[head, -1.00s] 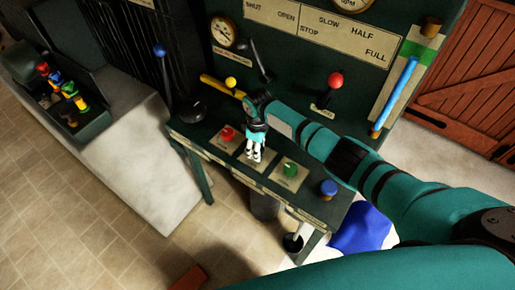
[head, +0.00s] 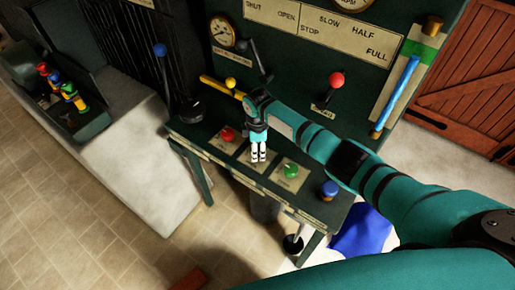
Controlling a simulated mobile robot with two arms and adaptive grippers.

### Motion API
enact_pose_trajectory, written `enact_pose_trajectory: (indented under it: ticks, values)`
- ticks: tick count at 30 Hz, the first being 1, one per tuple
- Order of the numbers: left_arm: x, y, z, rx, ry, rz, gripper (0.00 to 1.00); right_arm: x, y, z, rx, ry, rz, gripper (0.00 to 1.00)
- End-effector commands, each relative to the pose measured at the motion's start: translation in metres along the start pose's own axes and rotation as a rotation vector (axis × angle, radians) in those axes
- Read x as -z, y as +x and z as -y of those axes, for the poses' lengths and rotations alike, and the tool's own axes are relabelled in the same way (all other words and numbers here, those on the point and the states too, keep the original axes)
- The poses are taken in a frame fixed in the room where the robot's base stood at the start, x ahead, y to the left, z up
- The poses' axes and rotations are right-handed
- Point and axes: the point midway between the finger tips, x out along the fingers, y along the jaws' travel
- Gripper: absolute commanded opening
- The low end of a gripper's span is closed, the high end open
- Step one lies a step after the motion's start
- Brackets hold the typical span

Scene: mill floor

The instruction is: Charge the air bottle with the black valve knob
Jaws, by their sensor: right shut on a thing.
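My right gripper (head: 258,158) points down at the label plate between the red knob (head: 228,135) and the green knob (head: 291,171) on the dark green console desk. Its fingers are close together, shut on the knob at that place. That knob is hidden by the fingers, so its black colour does not show; no other black knob shows in the row. A blue knob (head: 329,188) stands at the right end of the row. I cannot make out an air bottle for certain. My left gripper is out of view.
Behind the desk are a yellow-handled lever (head: 221,86), a gauge (head: 222,32), a red-ball lever (head: 334,82) and a blue sight tube (head: 397,96). A blue-knobbed floor lever (head: 160,51) stands left. Colored items sit in a green box (head: 92,128).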

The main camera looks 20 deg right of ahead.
Motion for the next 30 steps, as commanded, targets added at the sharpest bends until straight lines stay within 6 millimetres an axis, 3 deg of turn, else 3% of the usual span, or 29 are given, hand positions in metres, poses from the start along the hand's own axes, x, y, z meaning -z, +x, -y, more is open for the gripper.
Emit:
enact_pose_trajectory:
  ticks: [10, 11, 15, 25, 30]
  values:
    - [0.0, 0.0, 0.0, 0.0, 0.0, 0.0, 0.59, 0.0, -0.001, -0.001, -0.002, 0.0, -0.001, 0.12]
    - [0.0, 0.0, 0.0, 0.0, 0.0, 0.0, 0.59, 0.0, -0.001, -0.001, -0.002, 0.0, -0.001, 0.48]
    - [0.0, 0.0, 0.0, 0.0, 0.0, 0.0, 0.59, 0.0, -0.001, -0.001, -0.002, 0.0, 0.0, 0.67]
    - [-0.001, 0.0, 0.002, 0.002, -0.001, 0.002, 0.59, 0.0, -0.003, -0.001, -0.001, 0.0, 0.0, 0.68]
    - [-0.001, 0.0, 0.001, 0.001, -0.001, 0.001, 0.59, 0.0, -0.024, -0.001, -0.004, -0.001, -0.002, 0.68]
